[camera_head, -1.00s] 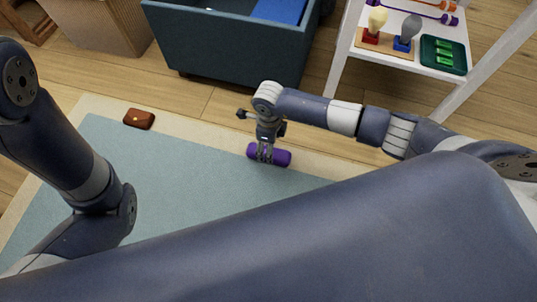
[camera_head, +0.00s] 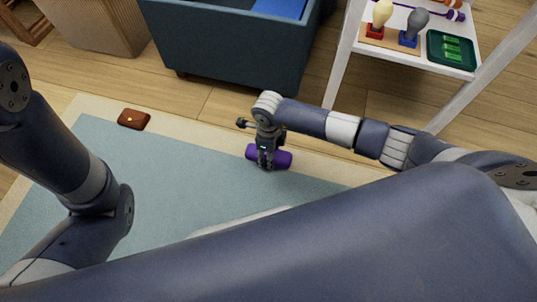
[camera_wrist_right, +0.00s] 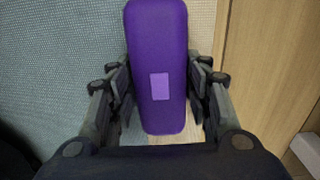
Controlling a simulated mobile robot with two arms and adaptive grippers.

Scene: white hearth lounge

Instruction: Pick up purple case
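The purple case (camera_head: 284,159) is a rounded, elongated block with a lighter square patch. It is at the edge of the blue-green rug (camera_head: 180,185) in the head view. It fills the upper middle of the right wrist view (camera_wrist_right: 160,40). My right gripper (camera_head: 267,165) points down over its middle. In the right wrist view my right gripper's fingers (camera_wrist_right: 160,85) lie against both long sides of the case, so it looks shut on it. Whether the case is clear of the floor I cannot tell. My left arm is at the left; its gripper is out of view.
A small brown case (camera_head: 134,119) lies on the rug's beige border. A dark blue bin (camera_head: 225,55) stands behind. A white shelf (camera_head: 478,68) with a green tray (camera_head: 452,48) and knobbed pieces stands at the upper right. Open rug lies left of the case.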

